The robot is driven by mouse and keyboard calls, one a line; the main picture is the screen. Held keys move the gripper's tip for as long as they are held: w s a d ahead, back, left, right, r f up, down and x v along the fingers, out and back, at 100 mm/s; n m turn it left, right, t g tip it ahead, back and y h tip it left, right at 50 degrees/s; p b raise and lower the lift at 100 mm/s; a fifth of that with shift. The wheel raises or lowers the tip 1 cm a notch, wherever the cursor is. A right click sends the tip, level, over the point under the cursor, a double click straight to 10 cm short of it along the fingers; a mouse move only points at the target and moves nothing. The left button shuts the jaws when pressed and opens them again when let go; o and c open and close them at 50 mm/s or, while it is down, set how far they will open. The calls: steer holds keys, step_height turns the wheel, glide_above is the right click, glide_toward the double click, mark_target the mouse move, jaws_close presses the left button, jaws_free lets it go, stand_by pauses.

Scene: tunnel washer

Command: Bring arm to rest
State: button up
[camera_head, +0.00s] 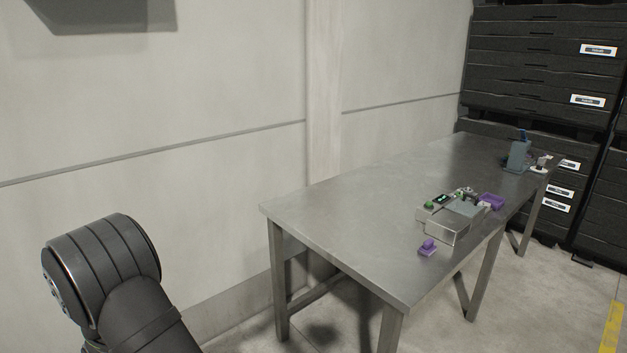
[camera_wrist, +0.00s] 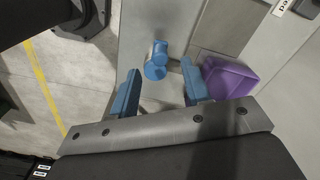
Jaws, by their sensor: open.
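My gripper (camera_wrist: 160,88) shows in the wrist view with its two blue fingers apart. A small blue rounded piece (camera_wrist: 156,62) shows just beyond the gap between them; the fingers do not appear closed on it. A dark grey, rounded link of my arm stands at the lower left of the head view. My gripper cannot be made out in the head view.
A steel table (camera_head: 340,210) stands right of centre. On it are a small machine (camera_head: 447,228), a purple tray (camera_head: 492,201), a purple piece (camera_head: 428,246) and a grey-blue holder (camera_head: 518,156). Black stacked crates (camera_head: 540,60) stand behind. The table's left part is bare.

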step_height(320, 180, down, 5)
steer(key=shift+f, duration=0.1)
steer(key=shift+d, duration=0.2)
steer(key=o, duration=1.2)
steer(key=shift+o, duration=0.2)
steer(key=s+a+r+n+y, duration=0.1)
steer(key=s+a+r+n, duration=0.3)
steer(key=s+r+n, duration=0.5)
steer(key=s+a+r+n+t+y, duration=0.15)
steer(key=s+a+r+n, duration=0.25)
steer(key=s+r+n, duration=0.6)
steer(key=s+a+r+n+y, duration=0.2)
steer(key=s+a+r+n, duration=0.35)
steer(key=s+n, duration=0.4)
step_height(320, 180, down, 8)
steer(key=w+a+n, duration=0.2)
steer(key=a, duration=0.1)
